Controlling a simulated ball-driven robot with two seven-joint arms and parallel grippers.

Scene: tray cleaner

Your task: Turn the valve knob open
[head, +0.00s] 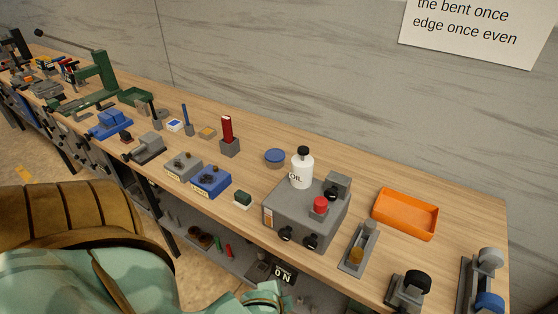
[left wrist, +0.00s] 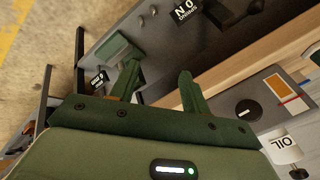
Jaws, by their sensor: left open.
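A grey box (head: 295,205) stands near the bench's front edge. It has black knobs (head: 286,233) on its front, a red knob (head: 320,204) on top and another black knob (head: 331,193) at the back; I cannot tell which is the valve knob. In the left wrist view, one round black knob (left wrist: 248,109) with a white mark shows on the grey panel. My left gripper (head: 265,293) is low in front of the bench, apart from the box. Its two green fingers (left wrist: 158,70) are open with nothing between them. My right gripper is not seen.
A white oil bottle (head: 301,172) stands at the box. An orange tray (head: 405,216) and a grey fixture (head: 358,248) are to its right. Blue and grey blocks (head: 211,181) are to its left. The bench edge (left wrist: 215,75) is right of my fingers in the left wrist view.

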